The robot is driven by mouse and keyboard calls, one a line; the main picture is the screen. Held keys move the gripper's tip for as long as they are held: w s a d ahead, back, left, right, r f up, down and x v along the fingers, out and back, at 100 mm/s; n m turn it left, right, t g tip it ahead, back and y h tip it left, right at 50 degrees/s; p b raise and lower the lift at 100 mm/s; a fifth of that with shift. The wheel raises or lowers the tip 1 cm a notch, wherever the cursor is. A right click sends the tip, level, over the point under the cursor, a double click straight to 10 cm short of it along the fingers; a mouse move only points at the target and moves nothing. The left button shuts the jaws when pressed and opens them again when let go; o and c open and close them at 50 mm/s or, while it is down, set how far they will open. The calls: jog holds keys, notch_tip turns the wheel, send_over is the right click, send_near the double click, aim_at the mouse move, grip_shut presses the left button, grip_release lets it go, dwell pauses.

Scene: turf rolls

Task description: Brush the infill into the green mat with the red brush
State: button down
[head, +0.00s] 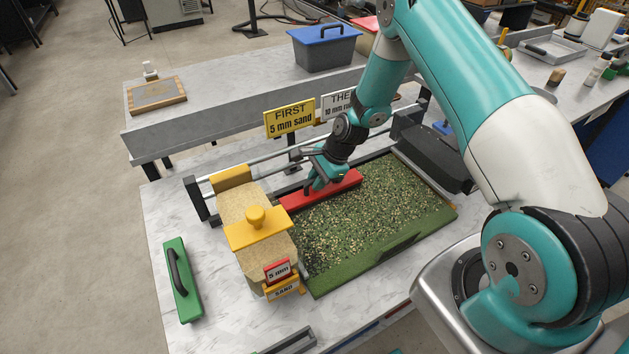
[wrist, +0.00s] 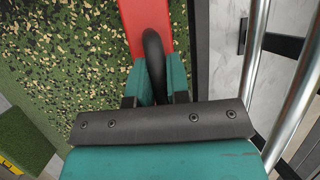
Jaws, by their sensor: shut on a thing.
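The green mat (head: 375,215) lies in a dark frame on the marble-topped table, with pale and dark infill granules scattered over its pile. The red brush (head: 325,190) lies across the mat's far left part. My gripper (head: 318,183) is above it, shut on the brush's black arched handle. In the wrist view the red brush (wrist: 148,18) extends upward from my gripper (wrist: 155,88), with the handle between the fingers. Granules (wrist: 75,60) show on the mat left of the brush. The brush's underside is hidden, so I cannot tell whether its bristles touch the pile.
Rails (head: 275,163) run behind the mat. Yellow and white signs (head: 290,118) stand behind.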

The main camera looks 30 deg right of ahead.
jog(key=shift+d, duration=1.15)
jog(key=shift+a, duration=0.15)
jog(key=shift+a, duration=1.5)
jog(key=b, duration=0.2)
send_near(353, 175)
jog(key=shift+w+a+f, duration=0.15)
jog(key=shift+w+f, duration=0.15)
jog(key=shift+f, duration=0.55)
jog(key=shift+w+a+f, duration=0.1)
jog(key=shift+w+f, duration=0.25)
jog(key=shift+f, duration=0.5)
jog(key=shift+w+a+f, duration=0.15)
jog(key=shift+w+f, duration=0.15)
jog(key=shift+f, duration=0.6)
jog(key=shift+a, duration=0.1)
jog(key=shift+a+p, duration=0.35)
jog(key=shift+a, duration=1.15)
